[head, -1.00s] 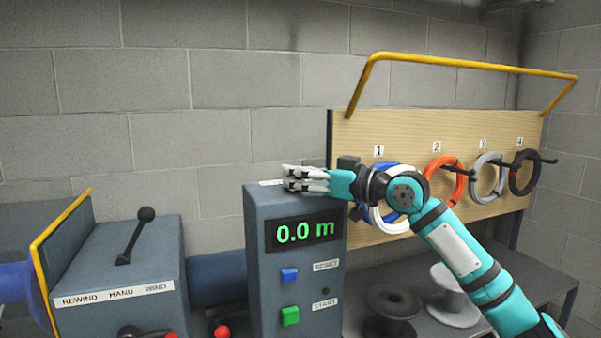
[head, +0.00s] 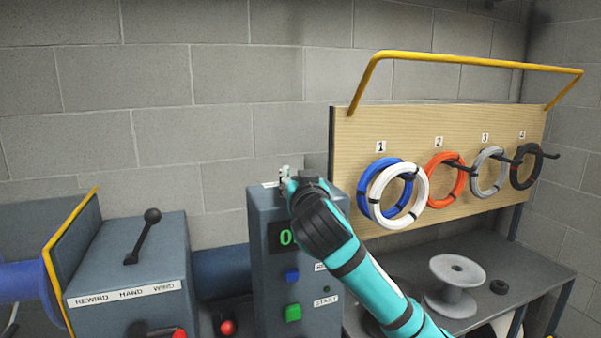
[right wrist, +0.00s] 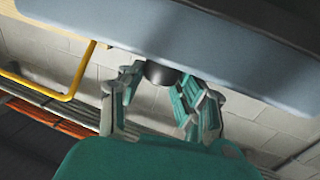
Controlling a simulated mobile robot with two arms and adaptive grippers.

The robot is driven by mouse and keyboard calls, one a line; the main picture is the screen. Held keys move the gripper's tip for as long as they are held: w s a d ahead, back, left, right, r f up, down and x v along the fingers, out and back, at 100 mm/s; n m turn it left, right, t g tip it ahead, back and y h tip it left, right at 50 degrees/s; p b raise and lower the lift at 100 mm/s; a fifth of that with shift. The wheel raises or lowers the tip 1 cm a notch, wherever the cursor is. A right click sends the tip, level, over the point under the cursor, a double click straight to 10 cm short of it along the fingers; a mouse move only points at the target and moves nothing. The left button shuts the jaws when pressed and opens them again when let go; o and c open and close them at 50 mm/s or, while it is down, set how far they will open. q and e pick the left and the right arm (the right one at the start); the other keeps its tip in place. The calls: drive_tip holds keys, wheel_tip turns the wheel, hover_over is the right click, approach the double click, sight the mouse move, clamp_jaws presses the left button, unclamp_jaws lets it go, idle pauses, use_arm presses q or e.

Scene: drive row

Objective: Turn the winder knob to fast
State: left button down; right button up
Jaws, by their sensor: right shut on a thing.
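The blue-grey counter box (head: 265,225) stands in the middle of the head view, its green display partly covered by my right arm. My right gripper (head: 285,176) is at the top of this box. In the right wrist view, a short dark round knob (right wrist: 160,73) sticks out from a blue-grey surface (right wrist: 220,45). My right gripper's fingers (right wrist: 162,88) are closed around it, one on each side. In the head view the knob is hidden by the gripper. No fast or slow marking can be read. My left gripper is not in view.
A lever (head: 142,237) stands on the rewind and hand wind box (head: 130,262) at left. The pegboard (head: 350,135) with coils, including a white coil (head: 420,200), is at right under a yellow rail (head: 470,61). A pale spool (head: 455,272) sits on the bench.

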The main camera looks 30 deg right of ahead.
drive_tip(key=shift+w+a+f+m+g+h, duration=0.15)
drive_tip(key=shift+m+g+h, duration=0.25)
drive_tip(key=shift+h, duration=0.2)
drive_tip(key=shift+a+f+m+g+h, duration=0.1)
drive_tip(key=shift+m+g+h, duration=0.3)
drive_tip(key=shift+h, duration=0.2)
drive_tip(key=shift+f+m+g+h, duration=0.1)
drive_tip(key=shift+m+g+h, duration=1.25)
drive_tip(key=shift+h, duration=0.25)
drive_tip(key=shift+g, duration=0.25)
drive_tip(key=o, duration=1.2)
drive_tip(key=shift+d, duration=0.1)
drive_tip(key=shift+w, duration=0.1)
drive_tip(key=shift+a, duration=0.25)
drive_tip(key=v, duration=1.1)
drive_tip(key=shift+s+a+f, duration=0.15)
drive_tip(key=shift+s+a, duration=0.05)
drive_tip(key=shift+s, duration=0.05)
